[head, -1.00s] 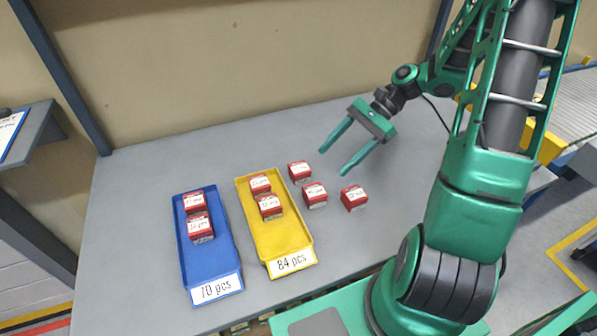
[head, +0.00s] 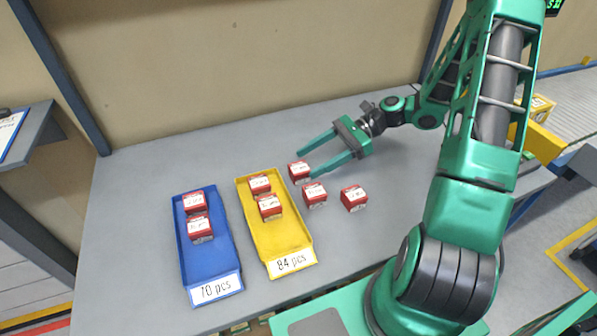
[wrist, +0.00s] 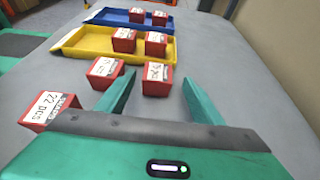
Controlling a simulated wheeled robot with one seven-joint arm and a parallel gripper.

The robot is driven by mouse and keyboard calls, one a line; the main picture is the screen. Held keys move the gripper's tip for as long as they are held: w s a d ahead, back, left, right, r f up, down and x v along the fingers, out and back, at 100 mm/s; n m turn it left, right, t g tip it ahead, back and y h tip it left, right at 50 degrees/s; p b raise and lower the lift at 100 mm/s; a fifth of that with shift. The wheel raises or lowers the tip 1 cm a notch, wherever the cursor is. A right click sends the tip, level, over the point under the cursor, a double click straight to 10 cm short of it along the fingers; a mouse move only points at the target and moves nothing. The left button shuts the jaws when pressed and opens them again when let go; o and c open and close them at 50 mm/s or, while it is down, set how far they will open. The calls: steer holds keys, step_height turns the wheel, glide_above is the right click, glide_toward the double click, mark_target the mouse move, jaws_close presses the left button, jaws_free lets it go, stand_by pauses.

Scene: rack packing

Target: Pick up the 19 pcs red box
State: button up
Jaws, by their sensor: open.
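Three loose red boxes with white labels sit on the grey table right of the yellow tray. The back one (head: 299,172) shows in the wrist view (wrist: 157,79) just ahead, between the lines of my fingers. A second box (head: 315,195) is in front of it and at left in the wrist view (wrist: 104,73). The third box (head: 354,198) reads "22 pcs" in the wrist view (wrist: 50,112). The other labels are too small to read surely, so I cannot tell which says 19 pcs. My gripper (head: 308,163) is open and empty, its fingertips close to the back box.
The yellow tray (head: 285,235), marked 84 pcs, holds two red boxes. The blue tray (head: 208,262), marked 70 pcs, also holds two. The wall (head: 250,70) stands behind the table (head: 150,170). Bare table lies right of the loose boxes.

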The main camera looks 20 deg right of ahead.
mark_target(307, 165)
steer(key=x, duration=0.5)
steer(key=shift+s+f, duration=0.15)
steer(key=c, duration=1.2)
